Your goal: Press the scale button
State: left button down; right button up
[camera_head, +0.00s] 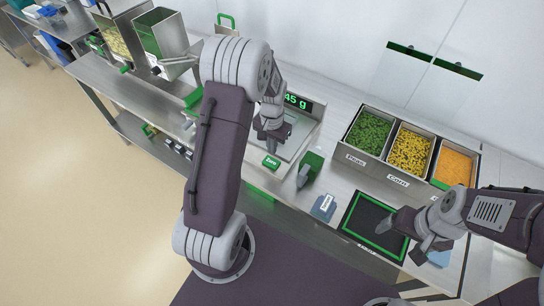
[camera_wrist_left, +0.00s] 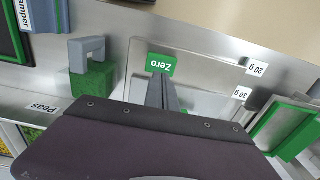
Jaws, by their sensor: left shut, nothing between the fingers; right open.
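The scale (camera_head: 312,112) stands on the counter against the wall, its green-lit display (camera_head: 298,101) partly hidden by my left arm; the visible part reads "45 g". The green button marked "Zero" (camera_head: 271,162) is on its front edge; it also shows in the left wrist view (camera_wrist_left: 161,64). My left gripper (camera_head: 271,147) is shut and empty, pointing down at the button. In the left wrist view its fingertips (camera_wrist_left: 161,80) overlap the button's near edge; I cannot tell whether they touch it. My right gripper (camera_head: 403,240) is open over the green-edged black mat (camera_head: 358,215).
Bins of peas (camera_head: 370,132), corn (camera_head: 410,150) and an orange food (camera_head: 454,167) stand right of the scale. A green block with a grey handle (camera_head: 311,168) sits close beside the scale. A blue tamper (camera_head: 323,207) lies nearer the front edge.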

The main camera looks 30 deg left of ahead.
aim_at(272, 161)
pick_arm(q)
jog(key=shift+f, duration=2.75)
